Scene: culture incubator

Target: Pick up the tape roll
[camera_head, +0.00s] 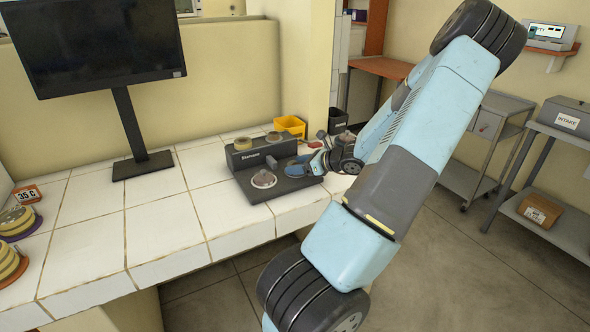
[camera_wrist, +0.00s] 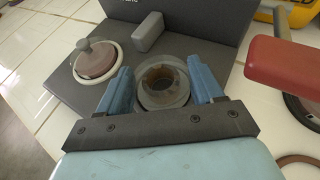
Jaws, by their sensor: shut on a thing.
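The tape roll (camera_wrist: 160,98), a greyish ring with a brown inner band, sits between the two blue fingers of my gripper (camera_wrist: 162,88) in the wrist view. The fingers are closed on its sides. It is over or on the flat base of a dark device (camera_wrist: 128,62); I cannot tell if it touches the base. In the head view my gripper (camera_head: 298,168) is low over the right part of that device (camera_head: 243,160), and the roll is not clearly seen there.
A round knobbed lid (camera_wrist: 95,58) sits left of my gripper on the device. A red-topped object (camera_wrist: 290,66) stands close on the right. A yellow bin (camera_head: 290,126) is behind. A monitor (camera_head: 100,45) and stacked yellow rolls (camera_head: 15,220) are left; tiles between are clear.

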